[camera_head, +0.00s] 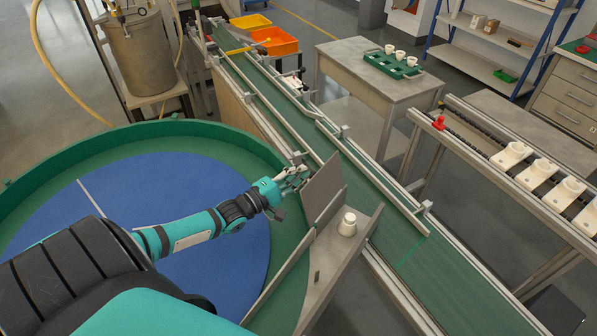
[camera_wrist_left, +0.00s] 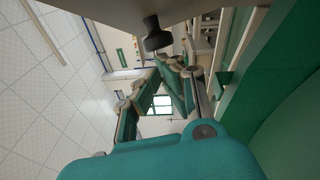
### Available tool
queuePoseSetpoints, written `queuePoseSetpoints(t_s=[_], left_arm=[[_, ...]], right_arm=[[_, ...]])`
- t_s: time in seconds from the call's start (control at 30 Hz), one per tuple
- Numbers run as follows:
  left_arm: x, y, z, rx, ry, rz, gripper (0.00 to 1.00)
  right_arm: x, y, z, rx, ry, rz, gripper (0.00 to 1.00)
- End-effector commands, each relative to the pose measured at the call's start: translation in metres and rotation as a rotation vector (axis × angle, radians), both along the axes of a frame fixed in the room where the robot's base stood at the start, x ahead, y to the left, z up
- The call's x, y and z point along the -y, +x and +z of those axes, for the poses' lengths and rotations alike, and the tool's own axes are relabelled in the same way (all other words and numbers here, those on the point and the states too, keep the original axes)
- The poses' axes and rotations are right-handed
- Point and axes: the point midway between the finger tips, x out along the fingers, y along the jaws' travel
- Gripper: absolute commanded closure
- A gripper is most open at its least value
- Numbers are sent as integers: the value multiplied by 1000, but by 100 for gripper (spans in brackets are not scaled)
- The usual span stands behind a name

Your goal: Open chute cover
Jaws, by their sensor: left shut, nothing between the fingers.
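The chute cover (camera_head: 322,188) is a flat grey-brown plate standing tilted up at the upper end of the metal chute (camera_head: 318,285), beside the green conveyor. A white cup-shaped piece (camera_head: 347,224) sits in the chute just below the plate. My left gripper (camera_head: 301,172) is shut and empty at the plate's upper left side; I cannot tell whether it touches the plate. In the left wrist view, a dark knob (camera_wrist_left: 157,36) sticks out from a grey surface at the top, close to the teal fingers (camera_wrist_left: 165,66). My right gripper is not in view.
A round green-rimmed table (camera_head: 85,151) with a blue surface lies under my left arm. The conveyor (camera_head: 370,195) runs diagonally past the chute. A rack (camera_head: 520,185) with several white holders stands at right. A grey table (camera_head: 380,75) carries a green tray of white cups.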

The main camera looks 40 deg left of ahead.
Motion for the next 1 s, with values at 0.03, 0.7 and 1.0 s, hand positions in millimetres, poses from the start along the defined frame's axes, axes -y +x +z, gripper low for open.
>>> queuePoseSetpoints(t_s=[0.03,0.7,1.0], left_arm=[[3,0,8,-1,22,-1,100],[19,-2,17,-4,93,-1,100],[9,-47,14,-9,93,-2,100]], right_arm=[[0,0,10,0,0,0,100],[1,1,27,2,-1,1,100],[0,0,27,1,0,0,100]])
